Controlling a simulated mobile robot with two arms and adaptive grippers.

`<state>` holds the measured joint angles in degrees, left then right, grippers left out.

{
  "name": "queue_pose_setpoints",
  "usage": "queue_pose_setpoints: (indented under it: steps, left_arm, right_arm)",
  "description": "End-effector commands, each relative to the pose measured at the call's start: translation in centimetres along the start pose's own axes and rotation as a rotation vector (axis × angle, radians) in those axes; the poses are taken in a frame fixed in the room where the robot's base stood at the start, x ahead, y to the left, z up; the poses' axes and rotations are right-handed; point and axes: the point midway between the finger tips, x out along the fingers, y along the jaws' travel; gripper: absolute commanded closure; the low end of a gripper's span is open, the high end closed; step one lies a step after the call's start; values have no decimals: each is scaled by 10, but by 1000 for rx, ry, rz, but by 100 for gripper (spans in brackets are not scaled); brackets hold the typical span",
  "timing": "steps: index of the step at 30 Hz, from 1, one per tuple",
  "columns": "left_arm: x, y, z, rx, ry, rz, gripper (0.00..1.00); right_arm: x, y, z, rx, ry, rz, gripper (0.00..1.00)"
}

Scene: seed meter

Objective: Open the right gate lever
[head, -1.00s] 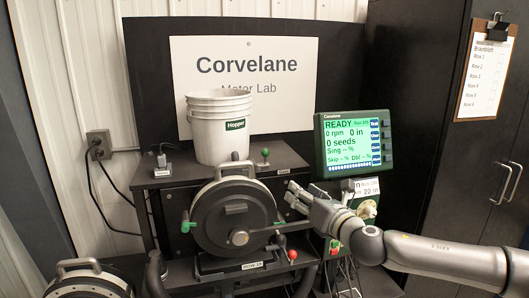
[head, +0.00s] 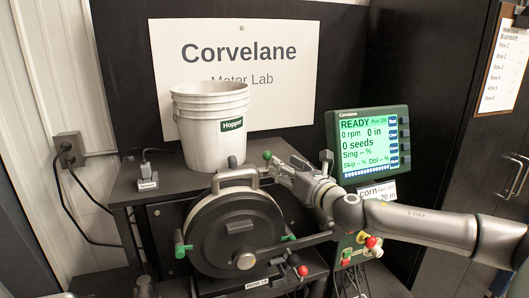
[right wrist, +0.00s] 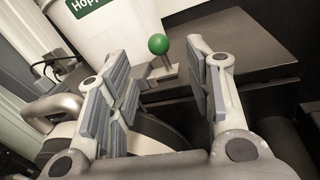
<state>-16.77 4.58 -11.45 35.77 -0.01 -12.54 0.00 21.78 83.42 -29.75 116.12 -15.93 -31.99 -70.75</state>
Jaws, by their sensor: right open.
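A small lever with a green ball knob (head: 267,156) stands on the black top to the right of the white hopper bucket (head: 208,130). My right gripper (head: 278,168) is just right of it, above the black seed meter disc (head: 240,235). In the right wrist view the green knob (right wrist: 158,44) shows between the two open fingers, beyond their tips, and its short stem rises from a grey base. The right gripper (right wrist: 157,62) holds nothing. I cannot tell whether it touches the lever. My left gripper is not in view.
The lit screen (head: 368,143) stands to the right, behind my right arm. A red-knobbed lever (head: 302,270) sits low on the meter's right.

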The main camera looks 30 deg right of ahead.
Motion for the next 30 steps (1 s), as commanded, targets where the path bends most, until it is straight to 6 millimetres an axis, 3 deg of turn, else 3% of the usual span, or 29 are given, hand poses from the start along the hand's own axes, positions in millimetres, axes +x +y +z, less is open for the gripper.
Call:
queue_pose_setpoints:
  steps: [8, 19, 30]
  left_arm:
    - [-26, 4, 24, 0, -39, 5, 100]
    - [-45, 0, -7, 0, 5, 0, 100]
    - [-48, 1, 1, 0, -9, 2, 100]
  right_arm:
    - [35, 2, 5, 6, -2, 1, 53]
    - [84, 2, 2, 2, 0, 1, 53]
    - [97, 2, -1, -1, 2, 3, 53]
